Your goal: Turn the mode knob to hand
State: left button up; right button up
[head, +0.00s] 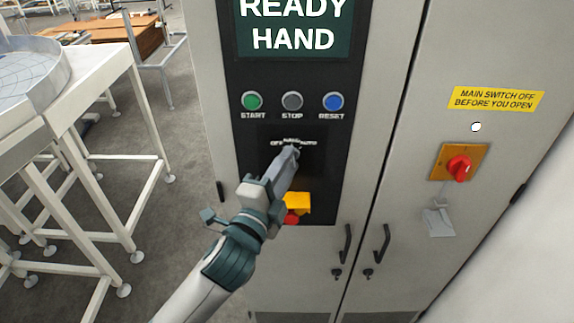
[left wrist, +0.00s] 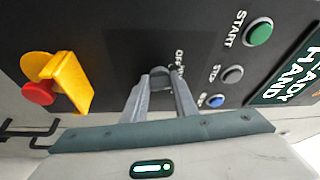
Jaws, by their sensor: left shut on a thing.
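The mode knob sits on the black control panel (head: 337,180) below the row of buttons and is mostly hidden by my left gripper (head: 292,152). The labels around it read OFF, HAND and AUTO, partly covered. In the left wrist view my left gripper (left wrist: 160,78) has its two fingers closed around the knob (left wrist: 160,71), of which only a small part shows. The knob's pointing direction cannot be made out. The display (head: 293,27) at the top of the panel reads READY HAND. My right gripper is not in view.
Green START (head: 252,101), grey STOP (head: 292,101) and blue RESET (head: 332,102) buttons sit above the knob. A yellow guard (head: 297,202) with a red button (head: 291,218) is just below. A red main switch (head: 460,168) is on the right door. White tables stand at left.

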pick_arm(q)
jog(key=shift+m+g, duration=0.4)
jog(key=shift+m, duration=0.6)
jog(key=o, duration=1)
jog(key=shift+o, duration=0.2)
